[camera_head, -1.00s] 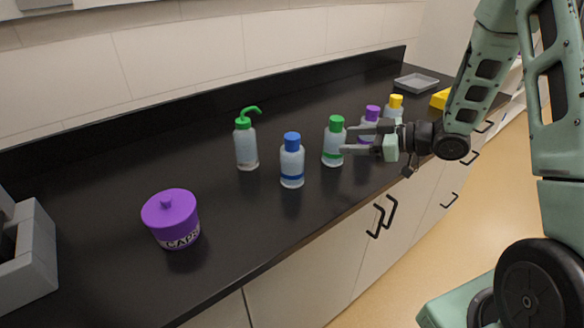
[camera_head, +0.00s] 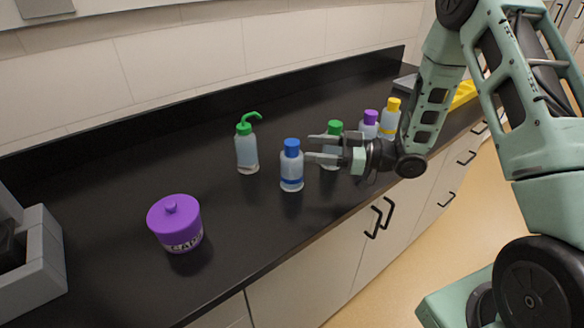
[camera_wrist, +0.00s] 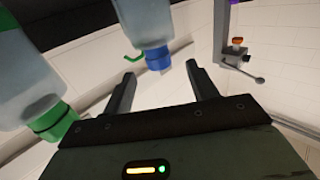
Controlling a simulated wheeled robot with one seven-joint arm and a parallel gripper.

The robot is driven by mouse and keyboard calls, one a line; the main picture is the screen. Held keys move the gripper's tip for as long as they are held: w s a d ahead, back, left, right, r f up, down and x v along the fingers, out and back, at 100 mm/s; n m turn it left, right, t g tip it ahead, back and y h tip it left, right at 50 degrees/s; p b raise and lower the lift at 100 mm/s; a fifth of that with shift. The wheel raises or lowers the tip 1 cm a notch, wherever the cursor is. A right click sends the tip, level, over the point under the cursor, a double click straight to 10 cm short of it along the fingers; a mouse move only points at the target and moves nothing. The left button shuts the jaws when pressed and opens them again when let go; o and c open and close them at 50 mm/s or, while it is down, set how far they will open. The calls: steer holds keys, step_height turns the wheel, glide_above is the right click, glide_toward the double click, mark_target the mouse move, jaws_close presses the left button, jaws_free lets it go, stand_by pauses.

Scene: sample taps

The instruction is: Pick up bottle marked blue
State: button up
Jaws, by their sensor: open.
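The bottle marked blue (camera_head: 291,168) stands upright on the black counter, with a blue cap and a blue band. In the wrist view its blue cap (camera_wrist: 158,60) shows just beyond and between the fingertips. My gripper (camera_head: 309,147) is open and empty, just right of this bottle, its fingers pointing left toward it. It also shows in the wrist view (camera_wrist: 160,75). I cannot tell whether a finger touches the bottle. The green-capped bottle (camera_head: 334,128) stands behind the gripper and is partly hidden by it; its cap shows in the wrist view (camera_wrist: 48,122).
A green-spouted wash bottle (camera_head: 246,150) stands left of the blue one. Purple-capped (camera_head: 370,120) and yellow-capped (camera_head: 391,115) bottles stand at the right. A purple lidded jar (camera_head: 175,222) and a grey box (camera_head: 45,262) are at the left. The counter (camera_head: 235,225) between jar and bottles is clear.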

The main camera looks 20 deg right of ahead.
mark_target(292, 142)
steer(key=shift+p+x, duration=1.25)
steer(key=shift+x, duration=1.95)
steer(key=shift+w, duration=0.1)
steer(key=shift+r, duration=0.1)
jaws_close()
